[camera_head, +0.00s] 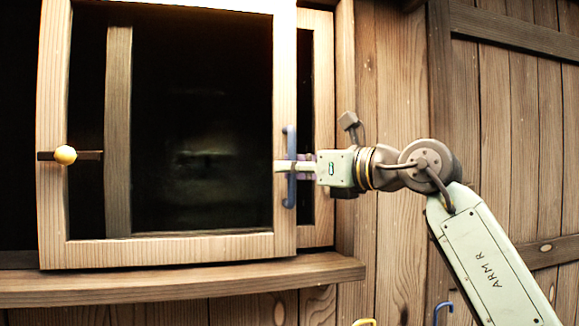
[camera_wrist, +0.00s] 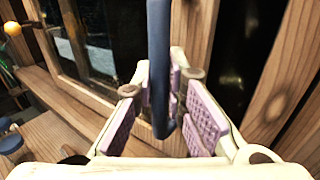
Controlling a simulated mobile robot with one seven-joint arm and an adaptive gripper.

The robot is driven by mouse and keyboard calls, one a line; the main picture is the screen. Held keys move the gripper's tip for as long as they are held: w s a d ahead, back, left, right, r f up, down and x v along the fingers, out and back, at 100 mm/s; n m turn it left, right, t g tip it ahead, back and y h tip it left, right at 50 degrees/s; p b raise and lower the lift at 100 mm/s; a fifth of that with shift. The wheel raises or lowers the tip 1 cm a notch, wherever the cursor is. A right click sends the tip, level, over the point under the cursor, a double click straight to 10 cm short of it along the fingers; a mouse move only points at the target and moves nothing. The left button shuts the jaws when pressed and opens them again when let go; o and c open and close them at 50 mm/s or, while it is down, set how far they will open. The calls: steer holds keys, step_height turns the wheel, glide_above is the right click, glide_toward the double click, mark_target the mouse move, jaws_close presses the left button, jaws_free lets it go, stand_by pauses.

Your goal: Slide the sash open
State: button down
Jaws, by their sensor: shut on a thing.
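A wooden-framed sash (camera_head: 170,252) with a dark pane fills the left half of the head view. A blue bar handle (camera_head: 290,190) stands upright on its right stile. My gripper (camera_head: 289,167) reaches in from the right and is shut on the handle around its middle. In the wrist view the blue handle (camera_wrist: 158,60) runs between my gripper's purple-padded fingers (camera_wrist: 165,95). A second wooden frame (camera_head: 322,215) shows behind the sash on the right, with a narrow dark strip between its edge and the sash.
A wooden sill (camera_head: 180,282) runs below the sash. A yellow knob (camera_head: 65,155) sits on a dark bar at the left stile; it also shows in the wrist view (camera_wrist: 12,28). A plank wall (camera_head: 395,60) lies to the right. Yellow and blue hooks show at the bottom.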

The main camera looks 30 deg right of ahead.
steer(key=c, duration=1.6)
jaws_free()
steer(key=v, duration=1.2)
